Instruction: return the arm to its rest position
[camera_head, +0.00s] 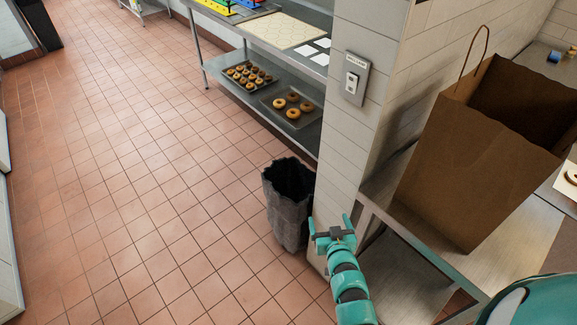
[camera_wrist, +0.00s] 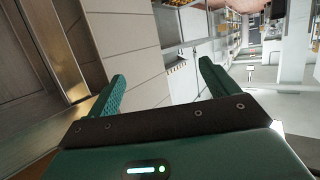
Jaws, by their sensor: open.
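My gripper (camera_head: 331,229) is at the end of my teal arm, low in the head view, beside the tiled pillar and to the right of a dark bin. In the wrist view, my gripper (camera_wrist: 160,85) has its two teal fingers spread wide apart. Nothing shows between the fingers. The lower part of my arm runs out of the bottom of the head view.
A brown paper bag (camera_head: 480,160) stands on a steel table (camera_head: 440,255) to the right. A dark bin (camera_head: 289,205) stands against the tiled pillar (camera_head: 360,120). Trays of bagels (camera_head: 293,105) lie on a low shelf behind. The tiled floor (camera_head: 130,180) at left is clear.

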